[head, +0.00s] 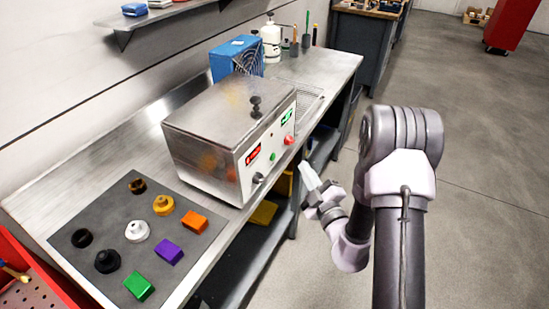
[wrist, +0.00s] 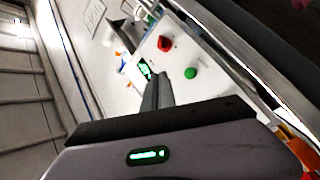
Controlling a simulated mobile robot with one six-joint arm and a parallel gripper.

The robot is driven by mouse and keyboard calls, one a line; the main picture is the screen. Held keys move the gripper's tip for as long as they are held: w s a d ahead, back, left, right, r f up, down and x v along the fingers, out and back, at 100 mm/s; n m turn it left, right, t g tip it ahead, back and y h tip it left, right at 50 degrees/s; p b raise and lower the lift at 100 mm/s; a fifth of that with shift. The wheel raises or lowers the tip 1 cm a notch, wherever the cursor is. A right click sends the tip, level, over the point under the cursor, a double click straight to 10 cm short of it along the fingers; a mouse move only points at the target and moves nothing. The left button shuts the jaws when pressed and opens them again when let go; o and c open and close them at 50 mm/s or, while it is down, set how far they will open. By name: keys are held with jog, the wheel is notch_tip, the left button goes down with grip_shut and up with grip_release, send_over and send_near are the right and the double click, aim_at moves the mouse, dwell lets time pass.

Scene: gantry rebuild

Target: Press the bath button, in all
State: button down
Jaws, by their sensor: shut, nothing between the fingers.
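The bath (head: 212,115) is a metal box with a closed lid, standing on the steel bench. A gap to the button shows in the head view.
A dark mat (head: 90,245) on the bench holds several round pieces and coloured blocks. A black knob (head: 258,178) sticks out low on the panel. A blue fan box (head: 237,58) and a white bottle (head: 271,40) stand behind.

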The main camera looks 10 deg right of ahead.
aim_at(273, 157)
jog(key=shift+s+d+f+m+h, duration=0.1)
jog(key=shift+d+f+m+h, duration=0.75)
jog(key=shift+d, duration=0.2)
jog(key=w+a+p, duration=0.3)
jog(key=w+a, duration=0.2)
jog(key=a, duration=0.2)
jog(key=shift+a, duration=0.15)
jog(key=shift+w, duration=0.1)
dwell(1.3)
jog(key=shift+w+a+p, duration=0.25)
jog(key=shift+a+p, duration=0.05)
jog(key=shift+p, duration=0.25)
